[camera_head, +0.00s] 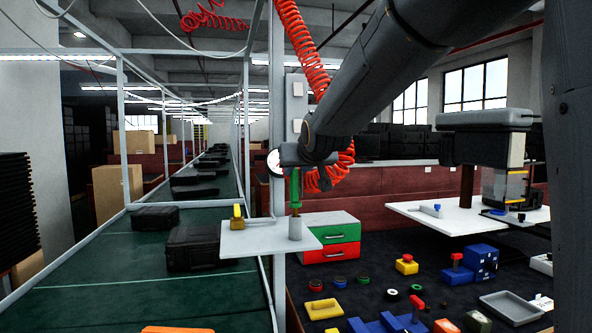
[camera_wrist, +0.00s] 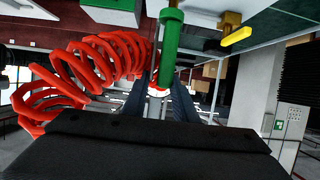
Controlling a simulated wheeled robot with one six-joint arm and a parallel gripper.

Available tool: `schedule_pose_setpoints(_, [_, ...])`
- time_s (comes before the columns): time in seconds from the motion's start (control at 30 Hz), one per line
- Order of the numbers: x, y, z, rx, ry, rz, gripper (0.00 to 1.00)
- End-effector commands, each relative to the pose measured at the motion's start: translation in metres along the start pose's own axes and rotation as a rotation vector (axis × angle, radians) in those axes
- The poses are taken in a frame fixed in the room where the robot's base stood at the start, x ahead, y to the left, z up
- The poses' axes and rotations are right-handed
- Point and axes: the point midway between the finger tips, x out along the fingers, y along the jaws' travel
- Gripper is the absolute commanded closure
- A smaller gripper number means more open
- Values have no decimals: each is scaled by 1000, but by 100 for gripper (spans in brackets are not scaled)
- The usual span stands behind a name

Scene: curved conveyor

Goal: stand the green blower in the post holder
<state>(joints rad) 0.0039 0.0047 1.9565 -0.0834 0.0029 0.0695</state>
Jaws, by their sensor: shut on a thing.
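The green blower (camera_head: 294,186) is upright in the head view, below the end of my arm. Its thin brass-coloured lower end is directly above the grey cylindrical post holder (camera_head: 295,228), which stands on a small white shelf (camera_head: 262,240). I cannot tell whether the tip is inside the holder or just over its mouth. My gripper (camera_head: 294,163) is shut on the blower's upper part. In the wrist view, the green body (camera_wrist: 170,38) extends from between the dark fingers (camera_wrist: 160,92) toward the top edge. The fingertips' contact is partly hidden.
A yellow-topped fixture (camera_head: 237,216) stands left on the same shelf. The conveyor (camera_head: 130,258) with black cases runs on the left. A red coiled hose (camera_head: 300,45) hangs close behind my arm. A drawer unit (camera_head: 331,240) and several loose parts lie beyond and right.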

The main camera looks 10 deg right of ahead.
Motion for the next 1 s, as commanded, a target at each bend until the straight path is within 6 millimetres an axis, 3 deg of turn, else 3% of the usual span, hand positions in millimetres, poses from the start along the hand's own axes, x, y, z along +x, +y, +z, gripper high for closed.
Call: schedule_pose_setpoints(1.0, [8,0,20,0,2,0,87])
